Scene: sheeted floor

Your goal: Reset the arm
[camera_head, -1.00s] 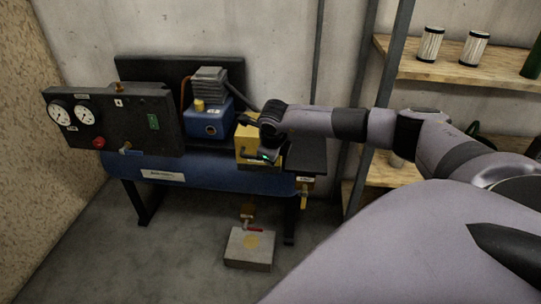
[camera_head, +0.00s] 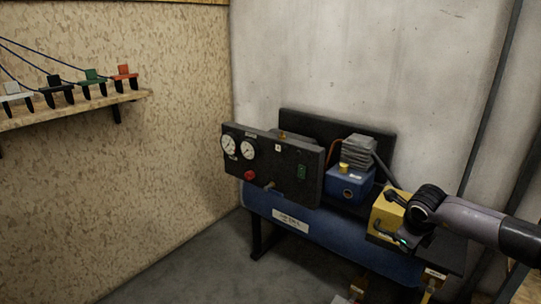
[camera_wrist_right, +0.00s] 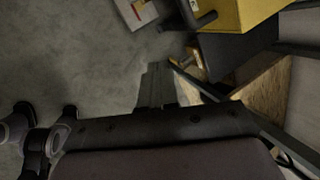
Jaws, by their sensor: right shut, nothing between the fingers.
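My right arm comes in from the right edge of the head view. Its gripper (camera_head: 386,234) is in front of the yellow box (camera_head: 385,208) on the right part of the compressor. In the right wrist view the gripper's fingers (camera_wrist_right: 157,86) are together with nothing between them, over bare floor. The yellow box (camera_wrist_right: 238,14) shows at the top of that view, apart from the fingers. Whether the gripper touches the box cannot be told from the head view. My left gripper is not in view.
The compressor has a blue tank (camera_head: 318,232), a black gauge panel (camera_head: 272,165) and a blue motor (camera_head: 348,184). A wall shelf (camera_head: 75,110) with several coloured clamps is at left. The floor (camera_head: 195,272) at lower left is clear.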

